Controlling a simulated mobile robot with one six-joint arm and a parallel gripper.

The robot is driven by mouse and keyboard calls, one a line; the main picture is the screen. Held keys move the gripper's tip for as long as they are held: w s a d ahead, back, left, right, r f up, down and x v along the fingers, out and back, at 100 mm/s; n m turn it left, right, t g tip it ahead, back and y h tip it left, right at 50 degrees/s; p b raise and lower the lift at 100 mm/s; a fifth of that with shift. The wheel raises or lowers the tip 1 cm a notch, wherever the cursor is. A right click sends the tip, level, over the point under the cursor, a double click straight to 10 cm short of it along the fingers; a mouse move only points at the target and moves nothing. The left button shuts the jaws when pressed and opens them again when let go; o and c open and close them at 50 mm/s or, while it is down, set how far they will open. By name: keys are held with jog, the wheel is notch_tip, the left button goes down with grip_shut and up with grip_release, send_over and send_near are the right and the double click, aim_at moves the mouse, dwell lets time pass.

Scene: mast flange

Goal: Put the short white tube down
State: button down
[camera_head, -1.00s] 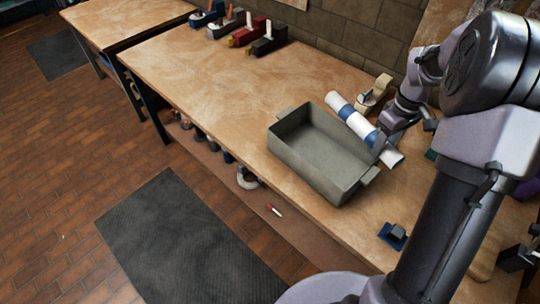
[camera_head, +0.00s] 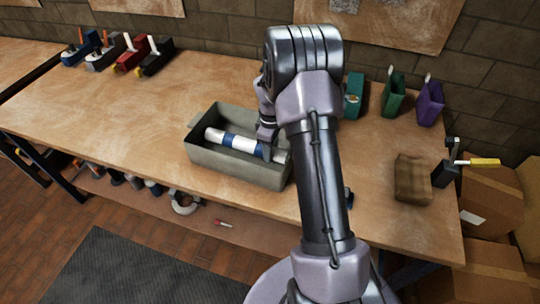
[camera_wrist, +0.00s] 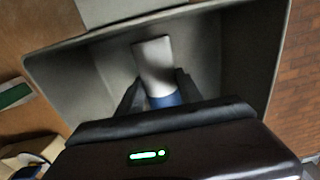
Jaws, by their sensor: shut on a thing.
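The short white tube (camera_head: 228,140) with blue bands lies inside the outline of the grey bin (camera_head: 196,157) in the head view, close to level. In the wrist view its white end (camera_wrist: 153,66) and a blue band show between the dark fingers. My gripper (camera_head: 267,150) is shut on the tube near its right part, inside or just above the bin; the arm partly hides it. In the wrist view my gripper (camera_wrist: 155,92) points into the grey bin (camera_wrist: 215,60). I cannot tell whether the tube touches the bin floor.
The bin stands on the wooden workbench (camera_head: 110,110). Tape dispensers (camera_head: 152,56) stand at the back left. Green and purple holders (camera_head: 430,103) and a brown block (camera_head: 412,178) are on the right. Cardboard boxes (camera_head: 490,205) stand beyond the bench's right end. The bench left of the bin is clear.

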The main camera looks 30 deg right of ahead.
jog(key=shift+f, duration=0.85)
jog(key=shift+r, duration=0.2)
jog(key=shift+f, duration=0.1)
jog(key=c, duration=0.8)
grip_release()
jog(key=shift+o, duration=0.2)
